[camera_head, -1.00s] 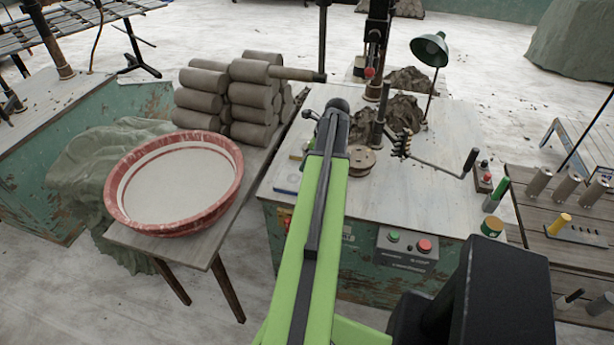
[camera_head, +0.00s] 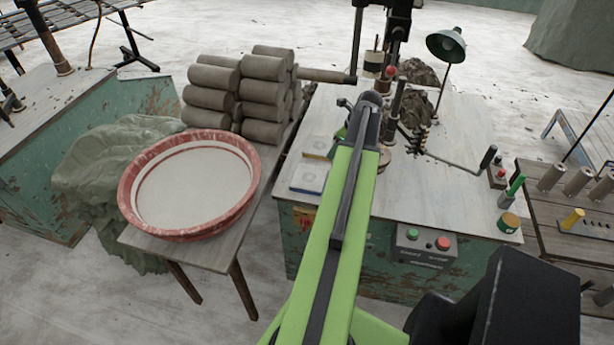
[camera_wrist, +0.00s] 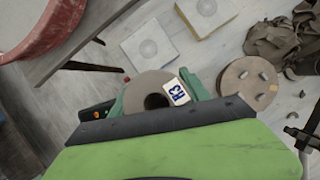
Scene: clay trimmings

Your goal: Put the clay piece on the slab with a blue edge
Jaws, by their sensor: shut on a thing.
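My gripper (camera_wrist: 160,98) shows in the wrist view with its green fingers shut on the clay piece (camera_wrist: 150,86), a grey-brown round piece with a dark hole. A white tag marked "R3" lies against its right side. The slab with a blue edge (camera_head: 308,177) lies on the worktable, left of my arm in the head view.
A slab with a yellow edge (camera_head: 319,147) lies just behind the blue-edged one. A round wooden disc (camera_wrist: 249,83) is right of my gripper. A red-rimmed basin (camera_head: 188,228) and stacked clay rolls (camera_head: 210,99) stand left. A lamp (camera_head: 446,45) and crank stand right.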

